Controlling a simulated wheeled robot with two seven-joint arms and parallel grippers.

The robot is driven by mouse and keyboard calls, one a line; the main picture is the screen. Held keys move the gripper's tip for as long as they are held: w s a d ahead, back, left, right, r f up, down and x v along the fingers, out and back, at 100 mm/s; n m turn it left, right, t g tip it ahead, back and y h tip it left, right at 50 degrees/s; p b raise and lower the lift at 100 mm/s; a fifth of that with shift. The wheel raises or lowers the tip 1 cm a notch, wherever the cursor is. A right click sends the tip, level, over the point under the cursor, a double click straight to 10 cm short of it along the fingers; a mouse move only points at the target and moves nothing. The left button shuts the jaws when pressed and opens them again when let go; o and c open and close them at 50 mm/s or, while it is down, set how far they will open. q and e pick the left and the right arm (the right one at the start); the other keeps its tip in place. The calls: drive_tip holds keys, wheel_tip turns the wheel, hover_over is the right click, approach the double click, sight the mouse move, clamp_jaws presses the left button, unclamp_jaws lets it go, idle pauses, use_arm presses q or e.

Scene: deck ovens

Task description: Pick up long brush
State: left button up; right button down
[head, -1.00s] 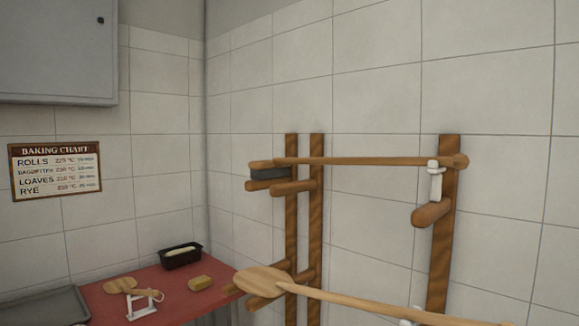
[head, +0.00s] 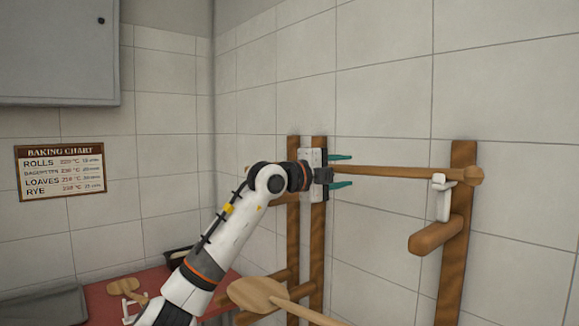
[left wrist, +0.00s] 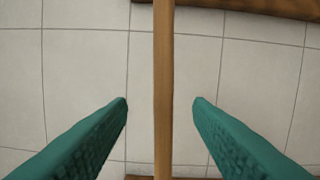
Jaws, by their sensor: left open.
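The long brush (head: 405,173) lies level across the upper pegs of the wooden wall rack. Its wooden handle runs to a round knob at the right; its dark head end at the left is hidden behind my arm. My left gripper (head: 342,171) is open at the left part of the handle, one teal finger above it and one below. In the left wrist view the handle (left wrist: 163,90) runs between the two open fingers (left wrist: 160,105), with a gap on both sides. My right gripper is not in view.
The wooden rack (head: 455,260) has posts and pegs against the tiled wall. A wooden peel (head: 257,294) lies on the lower pegs. A white hook (head: 441,198) hangs near the right post. A red table (head: 105,297) with a small wooden scoop (head: 127,287) stands at lower left.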

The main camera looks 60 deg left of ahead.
sight(360, 170)
use_arm(q)
drive_tip(key=w+p, duration=0.1)
drive_tip(key=w, duration=0.2)
drive_tip(key=shift+w+d, duration=0.15)
drive_tip(key=shift+w, duration=0.2)
drive_tip(key=shift+w+p, duration=0.35)
drive_tip(key=shift+p, duration=0.1)
drive_tip(key=w+p, duration=0.3)
drive_tip(key=w, duration=0.1)
drive_tip(key=shift+w+f, duration=0.1)
drive_tip(key=shift+w, duration=0.25)
drive_tip(key=shift+f, duration=0.1)
drive_tip(key=c, duration=0.4)
clamp_jaws()
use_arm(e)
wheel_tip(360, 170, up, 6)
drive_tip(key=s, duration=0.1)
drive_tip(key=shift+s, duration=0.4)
